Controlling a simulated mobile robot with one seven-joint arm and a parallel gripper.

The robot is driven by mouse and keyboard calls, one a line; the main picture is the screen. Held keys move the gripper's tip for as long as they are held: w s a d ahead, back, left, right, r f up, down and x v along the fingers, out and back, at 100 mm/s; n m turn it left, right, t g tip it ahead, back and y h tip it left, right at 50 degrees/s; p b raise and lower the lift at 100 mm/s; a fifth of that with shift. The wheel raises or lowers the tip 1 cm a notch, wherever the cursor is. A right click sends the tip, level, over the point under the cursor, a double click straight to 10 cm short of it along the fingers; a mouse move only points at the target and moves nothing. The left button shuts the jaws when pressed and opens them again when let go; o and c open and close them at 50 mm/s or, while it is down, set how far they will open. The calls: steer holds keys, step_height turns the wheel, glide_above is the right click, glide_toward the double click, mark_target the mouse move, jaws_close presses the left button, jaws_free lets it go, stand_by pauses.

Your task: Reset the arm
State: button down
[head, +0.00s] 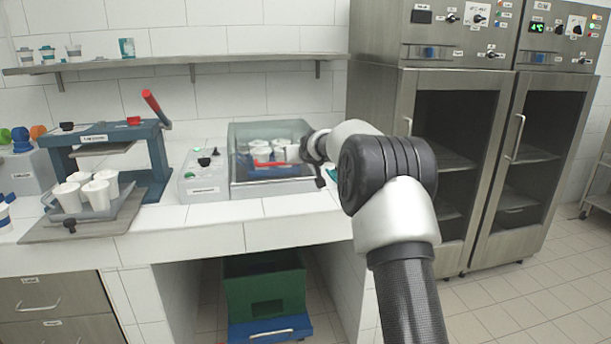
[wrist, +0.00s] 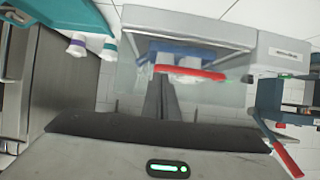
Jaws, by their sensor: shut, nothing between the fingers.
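My arm reaches over the white-tiled counter from the right in the head view. My gripper (head: 319,180) hangs just right of the clear-lidded box (head: 240,160), partly hidden by the wrist. In the wrist view my gripper (wrist: 167,88) is shut and empty, its dark fingers close together. It points toward the box, which has a red handle bar (wrist: 188,74) across its front and white cups (wrist: 190,62) behind that. The wrist picture looks rotated.
Left of the box stand a small control unit (head: 203,177) and a blue press (head: 97,150) with a red lever. A tray of white cups (head: 97,193) sits before the press. Tall steel cabinets (head: 458,150) stand at right. A green bin (head: 262,290) is below the counter.

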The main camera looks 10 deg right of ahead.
steer(key=s+f, duration=0.4)
steer(key=s, duration=0.3)
steer(key=s+a+r+n+g, duration=0.1)
steer(key=s+a+r+g, duration=0.2)
steer(key=s, duration=0.9)
steer(key=s+a+r, duration=0.3)
steer(key=s+r, duration=0.2)
steer(key=s, duration=0.6)
steer(key=s+f+m+g, duration=0.1)
steer(key=s+f+g, duration=0.15)
steer(key=s, duration=1.25)
steer(key=s+f+g, duration=0.2)
steer(key=s+f, duration=0.1)
steer(key=s, duration=1.2)
step_height(320, 180, up, 23)
steer(key=p, duration=2.2)
steer(key=shift+w+d+p, duration=0.25)
steer(key=shift+w+p, duration=0.1)
steer(key=shift+w, duration=0.1)
steer(key=shift+r, duration=0.1)
